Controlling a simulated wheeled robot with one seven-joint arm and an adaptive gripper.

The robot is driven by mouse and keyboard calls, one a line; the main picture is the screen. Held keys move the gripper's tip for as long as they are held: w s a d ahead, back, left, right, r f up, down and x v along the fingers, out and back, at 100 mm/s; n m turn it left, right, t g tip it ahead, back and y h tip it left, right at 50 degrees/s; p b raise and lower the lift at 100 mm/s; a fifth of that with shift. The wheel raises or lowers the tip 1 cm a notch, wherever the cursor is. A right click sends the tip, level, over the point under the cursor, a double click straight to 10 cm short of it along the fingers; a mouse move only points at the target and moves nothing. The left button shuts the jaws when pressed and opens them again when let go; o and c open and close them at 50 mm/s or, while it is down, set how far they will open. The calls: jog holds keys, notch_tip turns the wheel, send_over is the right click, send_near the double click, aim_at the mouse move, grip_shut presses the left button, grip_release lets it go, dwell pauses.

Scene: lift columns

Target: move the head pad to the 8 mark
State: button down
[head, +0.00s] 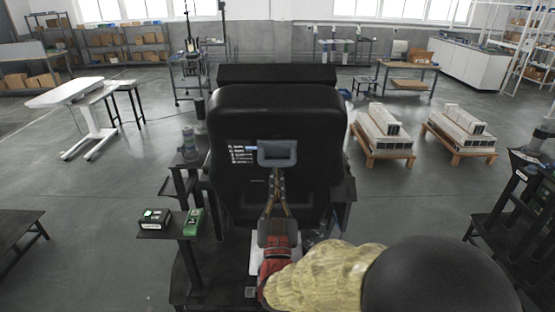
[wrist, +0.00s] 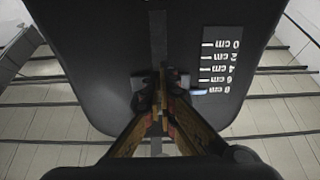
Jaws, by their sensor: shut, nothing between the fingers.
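The head pad (head: 277,75) is a wide black bar just above the tall black backrest (head: 318,130). A blue-grey frame-shaped handle (head: 277,153) sits on the backrest's face. A printed scale (head: 240,158) is beside it; in the wrist view the scale (wrist: 222,62) appears upside down, from 0 to 8 cm. A light blue pointer (wrist: 198,92) lies beside the 8 cm line. My gripper (head: 276,176) is shut and empty at the handle's lower edge. In the wrist view my fingertips (wrist: 161,86) partly hide the handle; I cannot tell whether they touch it.
A small stand at the left holds a black box (head: 155,218) and a green device (head: 193,222). A dark rack (head: 515,205) stands at the right. Pallets with long white boxes (head: 384,130) are behind at right, a white table (head: 78,93) at left. Open floor lies between.

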jog(key=b+v, duration=0.3)
jog(key=v, duration=0.4)
jog(key=shift+b, duration=0.35)
jog(key=shift+s+f, duration=0.1)
jog(key=shift+s, duration=0.05)
dwell(0.6)
